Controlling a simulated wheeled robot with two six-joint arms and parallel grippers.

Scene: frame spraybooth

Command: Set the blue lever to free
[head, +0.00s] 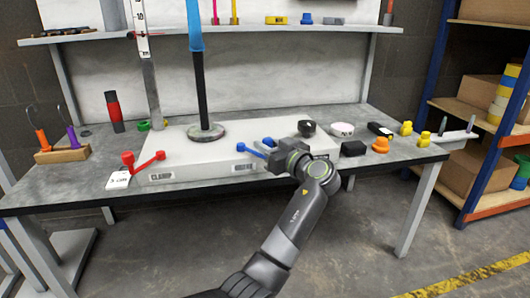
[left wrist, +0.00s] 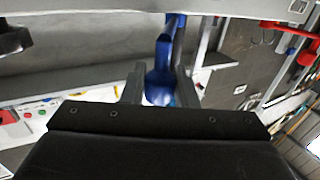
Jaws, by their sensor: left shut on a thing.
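The blue lever (head: 251,151) is on the front right part of the light grey fixture base (head: 205,160), with a small label on the front face below it. My left gripper (head: 279,156) is at the lever's right side in the head view. In the left wrist view the blue lever (left wrist: 162,70) runs between the two fingers of my left gripper (left wrist: 160,88), which is shut on it. The gripper hides part of the lever and nearby label, so I cannot read its setting. My right gripper is in neither view.
A red lever (head: 143,162) stands on the base's left, above a CLAMP label. A black post with a blue top (head: 199,85) rises behind. A black knob (head: 307,128), a black block (head: 353,148) and an orange piece (head: 380,145) are to the right.

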